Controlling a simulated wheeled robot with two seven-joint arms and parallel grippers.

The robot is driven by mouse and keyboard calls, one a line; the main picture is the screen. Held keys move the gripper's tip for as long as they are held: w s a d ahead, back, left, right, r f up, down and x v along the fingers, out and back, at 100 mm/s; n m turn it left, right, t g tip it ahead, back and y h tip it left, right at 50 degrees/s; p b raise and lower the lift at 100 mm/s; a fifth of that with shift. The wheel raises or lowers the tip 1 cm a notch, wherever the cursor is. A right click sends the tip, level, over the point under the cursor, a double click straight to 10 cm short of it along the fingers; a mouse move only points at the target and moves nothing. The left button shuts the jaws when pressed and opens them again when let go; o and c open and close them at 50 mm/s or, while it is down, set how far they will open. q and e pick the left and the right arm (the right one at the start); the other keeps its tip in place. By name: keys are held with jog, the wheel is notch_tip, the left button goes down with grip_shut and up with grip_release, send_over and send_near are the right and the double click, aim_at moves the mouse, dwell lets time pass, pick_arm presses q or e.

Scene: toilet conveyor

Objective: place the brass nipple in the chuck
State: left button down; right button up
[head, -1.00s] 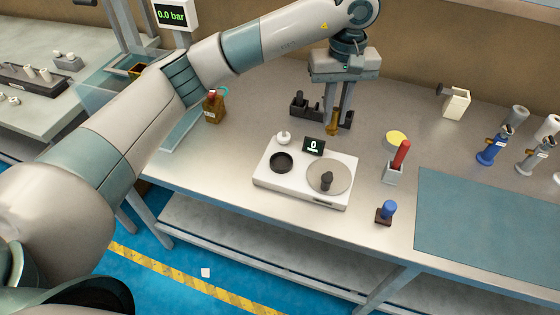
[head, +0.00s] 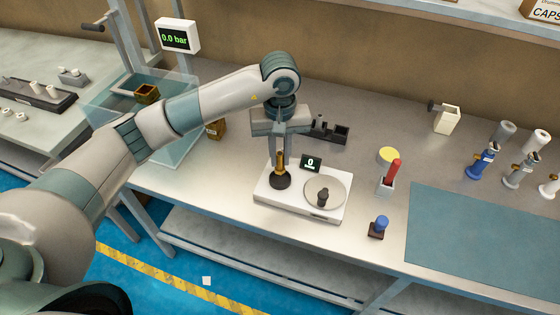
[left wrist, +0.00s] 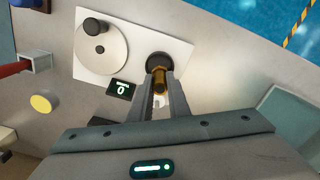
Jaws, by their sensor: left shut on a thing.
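The brass nipple (head: 281,162) is upright between the fingers of my left gripper (head: 281,154), which is shut on it. It stands over the round black chuck (head: 280,182) on the left side of the white bench unit (head: 296,206). Its lower end overlaps the chuck in the head view; I cannot tell whether it is inside or just above. In the left wrist view the nipple (left wrist: 159,80) shows between the fingertips, with the dark chuck (left wrist: 160,62) just beyond it. The fingers hide part of the nipple. My right gripper is not in view.
The unit also carries a round plate (head: 337,189) with a dark knob (head: 323,197) and a small display (head: 311,163) reading 0. A black fixture (head: 330,132) stands behind. A red-handled tool (head: 393,172) and a blue-capped piece (head: 380,225) are to the right.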

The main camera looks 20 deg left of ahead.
aim_at(280, 168)
pick_arm(q)
jog(key=shift+f, duration=0.1)
notch_tip(280, 168, down, 2)
jog(key=shift+f+p, duration=0.2)
jog(key=shift+p, duration=0.8)
jog(key=shift+f, duration=0.65)
jog(key=shift+f, duration=0.15)
jog(key=c, duration=1.7)
grip_release()
jog(key=shift+o, duration=0.2)
